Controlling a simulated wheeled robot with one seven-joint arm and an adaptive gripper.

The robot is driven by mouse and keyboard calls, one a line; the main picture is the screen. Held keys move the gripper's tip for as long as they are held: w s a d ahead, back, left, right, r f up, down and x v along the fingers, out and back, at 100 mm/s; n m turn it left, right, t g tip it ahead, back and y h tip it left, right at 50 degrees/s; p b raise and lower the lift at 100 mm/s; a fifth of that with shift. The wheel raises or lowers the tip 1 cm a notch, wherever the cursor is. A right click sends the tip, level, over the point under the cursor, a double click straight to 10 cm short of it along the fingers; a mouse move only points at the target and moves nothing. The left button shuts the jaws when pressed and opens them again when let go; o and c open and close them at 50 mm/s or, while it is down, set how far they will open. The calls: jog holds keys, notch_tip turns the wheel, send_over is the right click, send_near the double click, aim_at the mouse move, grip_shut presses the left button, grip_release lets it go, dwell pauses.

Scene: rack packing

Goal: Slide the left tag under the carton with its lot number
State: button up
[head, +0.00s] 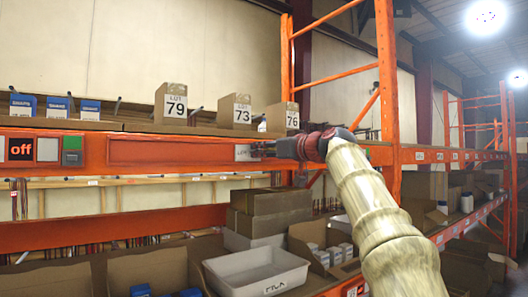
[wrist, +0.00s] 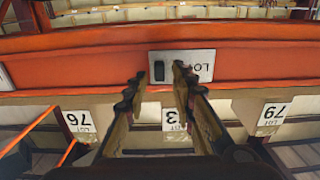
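A white tag (head: 243,152) sits on the face of the orange beam, below the carton marked LOT 73 (head: 228,111). In the wrist view, which is upside down, the tag (wrist: 205,58) reads LOT; its number is not legible, and a dark block shows on it. My gripper (head: 272,149) is at the tag; in the wrist view its fingers (wrist: 158,75) are apart, with the dark block between the tips. I cannot tell if they touch it. Another white tag (wrist: 5,78) shows at the wrist view's left edge. Cartons LOT 79 (head: 164,105) and LOT 76 (head: 276,118) flank LOT 73.
A panel with an off label (head: 20,149) and a green-topped box (head: 72,150) is at the beam's left. Blue boxes (head: 57,107) stand on the upper shelf. A white bin (head: 255,270) and brown cartons fill the lower shelf.

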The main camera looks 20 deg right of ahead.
dwell(0.3)
jog(key=v, duration=1.2)
dwell(0.4)
